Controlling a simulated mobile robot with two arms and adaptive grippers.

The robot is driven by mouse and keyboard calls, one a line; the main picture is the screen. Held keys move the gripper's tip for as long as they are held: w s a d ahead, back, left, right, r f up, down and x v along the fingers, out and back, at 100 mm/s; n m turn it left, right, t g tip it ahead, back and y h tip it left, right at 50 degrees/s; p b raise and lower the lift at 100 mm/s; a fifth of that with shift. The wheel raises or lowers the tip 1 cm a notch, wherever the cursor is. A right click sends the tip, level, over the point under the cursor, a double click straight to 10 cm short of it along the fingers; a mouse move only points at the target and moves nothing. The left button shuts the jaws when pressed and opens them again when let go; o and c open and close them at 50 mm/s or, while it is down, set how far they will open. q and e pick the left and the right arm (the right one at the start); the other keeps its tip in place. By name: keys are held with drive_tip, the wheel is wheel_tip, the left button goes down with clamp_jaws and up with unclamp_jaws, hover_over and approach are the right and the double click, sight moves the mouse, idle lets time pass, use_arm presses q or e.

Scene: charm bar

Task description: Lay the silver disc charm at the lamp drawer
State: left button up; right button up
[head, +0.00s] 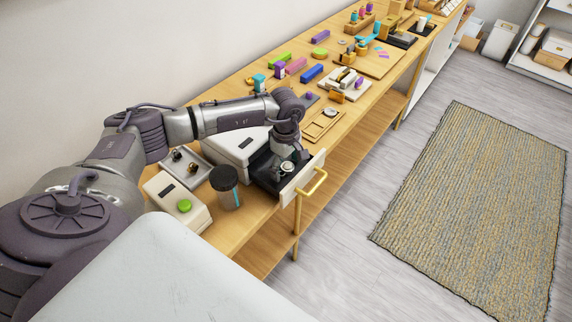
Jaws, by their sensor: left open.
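The white drawer box (238,145) on the bench has its drawer (303,178) pulled out, with a dark inside and a gold handle. My left gripper (285,160) points down into the open drawer and is open. A small pale round thing (287,168), which looks like the silver disc charm, lies at the fingertips inside the drawer; the fingers partly hide it, and I cannot tell whether they touch it. Another silvery round piece (330,113) lies by the wooden tray farther along the bench. My right gripper is not in view.
A dark-lidded cup (226,186) and a white box with a green button (178,203) stand left of the drawer. A grey tray (203,170) holds small dark pieces. Coloured blocks (312,73) crowd the bench farther back. The floor by the rug (480,200) is clear.

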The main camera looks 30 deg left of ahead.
sight(286, 168)
use_arm(q)
drive_tip(key=shift+r, duration=0.25)
drive_tip(key=shift+w+r, duration=0.1)
drive_tip(key=shift+r, duration=0.15)
wheel_tip(286, 168, up, 11)
drive_tip(key=b, duration=0.3)
drive_tip(key=shift+r, duration=0.2)
drive_tip(key=shift+f, duration=0.1)
